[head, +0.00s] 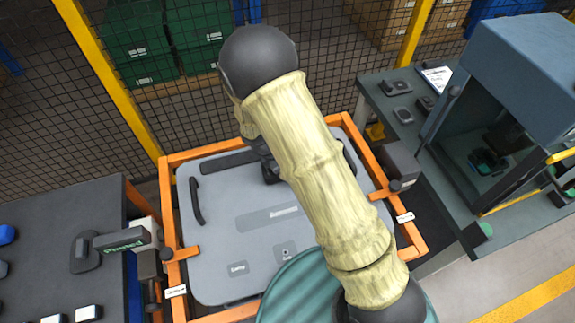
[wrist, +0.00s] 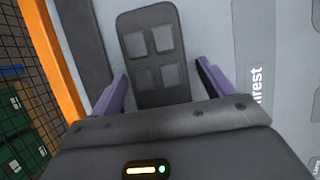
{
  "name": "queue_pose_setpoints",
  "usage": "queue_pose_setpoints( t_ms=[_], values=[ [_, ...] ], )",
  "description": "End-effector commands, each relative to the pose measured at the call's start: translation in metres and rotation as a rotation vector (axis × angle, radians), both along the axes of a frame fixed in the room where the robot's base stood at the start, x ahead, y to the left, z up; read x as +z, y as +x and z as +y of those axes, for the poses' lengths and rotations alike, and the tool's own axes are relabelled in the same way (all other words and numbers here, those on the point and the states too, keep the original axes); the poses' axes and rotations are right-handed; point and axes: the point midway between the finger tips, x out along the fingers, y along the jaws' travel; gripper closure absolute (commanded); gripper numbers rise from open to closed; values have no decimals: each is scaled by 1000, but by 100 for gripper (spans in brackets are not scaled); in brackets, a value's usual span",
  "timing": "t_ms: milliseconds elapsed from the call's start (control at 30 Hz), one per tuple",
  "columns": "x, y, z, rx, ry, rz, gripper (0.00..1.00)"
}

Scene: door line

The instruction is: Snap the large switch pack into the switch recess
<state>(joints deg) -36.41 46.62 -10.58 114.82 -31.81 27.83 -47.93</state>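The switch pack (wrist: 152,55), a dark rounded plate with four grey square buttons, lies flat on the light grey door panel (head: 222,200). Whether it is fully seated in the recess I cannot tell; the recess itself is hidden. My gripper (wrist: 161,70) is over it, its two purple fingers apart on either side, with small gaps seeming to show between fingers and plate. In the head view my gripper (head: 268,165) is mostly hidden behind my arm at the panel's far part. The pack is not clearly visible there.
An orange frame (head: 167,215) holds the panel, with clamps at its sides. A dark strip (head: 228,162) and a handle (head: 197,201) are on the panel. Parts tables stand left (head: 40,215) and right (head: 380,100), the right one with a blue-grey machine (head: 530,55). Mesh fencing stands behind.

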Motion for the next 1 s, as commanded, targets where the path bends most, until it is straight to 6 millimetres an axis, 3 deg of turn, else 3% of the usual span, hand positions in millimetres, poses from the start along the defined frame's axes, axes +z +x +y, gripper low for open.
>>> queue_pose_setpoints(
  t_ms=[467,667,1000],
  values=[
    [10,0,5,0,2,-2,19],
    [38,-3,16,2,4,-4,19],
    [101,-10,41,0,5,-5,19]
  ],
)
